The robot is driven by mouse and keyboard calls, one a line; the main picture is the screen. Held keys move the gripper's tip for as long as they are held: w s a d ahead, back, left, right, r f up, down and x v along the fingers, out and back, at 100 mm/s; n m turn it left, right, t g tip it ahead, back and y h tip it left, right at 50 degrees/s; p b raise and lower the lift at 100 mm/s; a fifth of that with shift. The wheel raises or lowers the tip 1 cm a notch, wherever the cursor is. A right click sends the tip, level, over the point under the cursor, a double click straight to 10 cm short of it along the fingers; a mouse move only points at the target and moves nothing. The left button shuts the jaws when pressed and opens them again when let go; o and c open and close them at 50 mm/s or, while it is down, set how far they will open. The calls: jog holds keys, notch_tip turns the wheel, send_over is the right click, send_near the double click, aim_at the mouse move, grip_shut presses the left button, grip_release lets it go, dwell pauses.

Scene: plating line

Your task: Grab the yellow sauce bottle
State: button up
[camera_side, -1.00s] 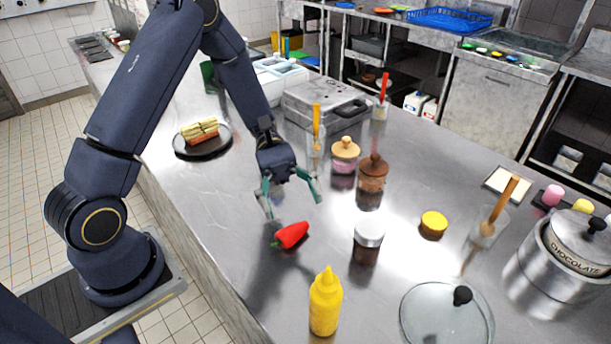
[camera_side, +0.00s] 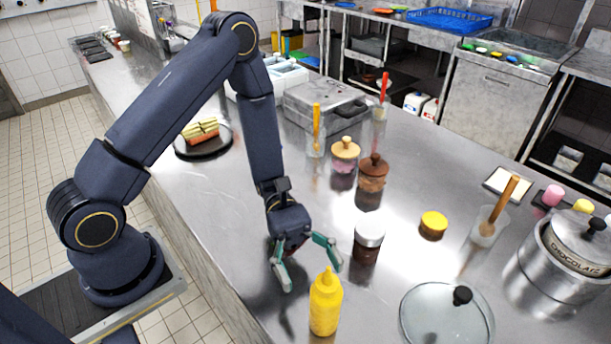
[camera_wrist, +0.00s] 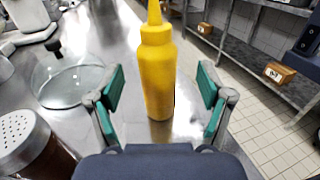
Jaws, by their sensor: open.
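The yellow sauce bottle (camera_side: 325,305) stands upright on the steel counter at the bottom middle of the side view. In the wrist view the bottle (camera_wrist: 157,75) stands ahead of the palm, between the lines of the two green-padded fingers. My gripper (camera_side: 309,270) is open and empty, just behind and above the bottle in the side view. In the wrist view the open fingers (camera_wrist: 160,95) show to the left and right of the bottle, with a gap on each side. The bottle's base is visible and touches the counter.
A white-lidded shaker jar (camera_side: 368,238) stands close to the right of my gripper. A glass lid (camera_side: 447,315) lies right of the bottle. A small yellow-topped jar (camera_side: 433,225) and brown-lidded jar (camera_side: 372,173) stand farther back. The counter's edge runs along the left.

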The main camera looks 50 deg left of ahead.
aim_at(326, 294)
jog(key=x, duration=0.5)
jog(key=shift+w+f, duration=0.1)
jog(key=shift+w, duration=0.05)
jog(key=c, duration=1.3)
jog(key=shift+c, duration=0.5)
